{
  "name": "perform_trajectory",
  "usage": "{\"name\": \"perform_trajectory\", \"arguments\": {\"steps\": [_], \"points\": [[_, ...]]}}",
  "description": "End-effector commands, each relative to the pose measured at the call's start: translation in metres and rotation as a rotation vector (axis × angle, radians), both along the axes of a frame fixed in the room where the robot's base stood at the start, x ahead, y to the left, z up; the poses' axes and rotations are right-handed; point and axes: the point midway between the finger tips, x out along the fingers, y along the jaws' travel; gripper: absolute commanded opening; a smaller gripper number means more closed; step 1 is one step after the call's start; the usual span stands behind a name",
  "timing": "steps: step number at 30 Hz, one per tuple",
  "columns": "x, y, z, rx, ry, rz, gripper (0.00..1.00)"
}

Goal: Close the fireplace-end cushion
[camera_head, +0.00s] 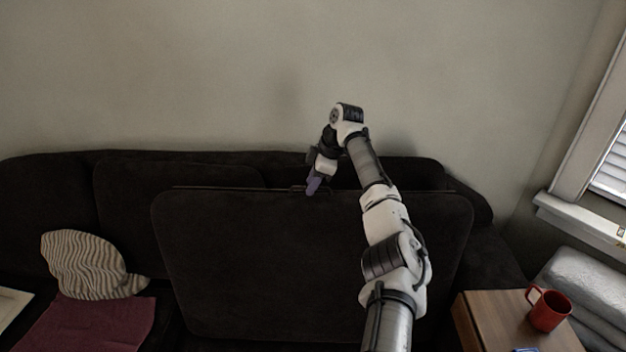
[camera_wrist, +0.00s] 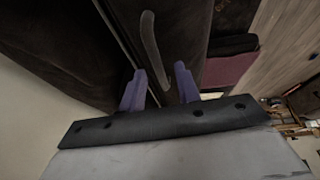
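The cushion (camera_head: 310,270) is a large dark brown panel standing raised on edge in front of the sofa back in the head view. A thin strip with a small handle shows along its top edge. My gripper (camera_head: 312,187) is at the middle of that top edge, pointing down. In the wrist view the purple fingers of my gripper (camera_wrist: 160,88) are apart. A dark curved handle (camera_wrist: 150,42) runs down between them with a visible gap. Whether a finger touches it, I cannot tell.
A striped pillow (camera_head: 88,264) and a maroon cloth (camera_head: 85,325) lie on the sofa at left. A wooden side table (camera_head: 490,315) with a red mug (camera_head: 549,311) stands at right, by a window. The wall is close behind the sofa.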

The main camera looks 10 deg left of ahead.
Motion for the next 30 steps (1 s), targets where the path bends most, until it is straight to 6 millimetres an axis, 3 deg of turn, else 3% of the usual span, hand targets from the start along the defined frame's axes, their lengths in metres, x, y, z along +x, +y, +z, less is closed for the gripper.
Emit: {"name": "perform_trajectory", "arguments": {"steps": [5, 13, 30], "points": [[0.0000, 0.0001, -0.0002, 0.000, 0.000, 0.000, 0.33], [0.0001, 0.0000, 0.0001, 0.000, 0.000, 0.000, 0.00], [0.0023, 0.0005, -0.0003, 0.004, -0.024, 0.000, 0.00]]}}
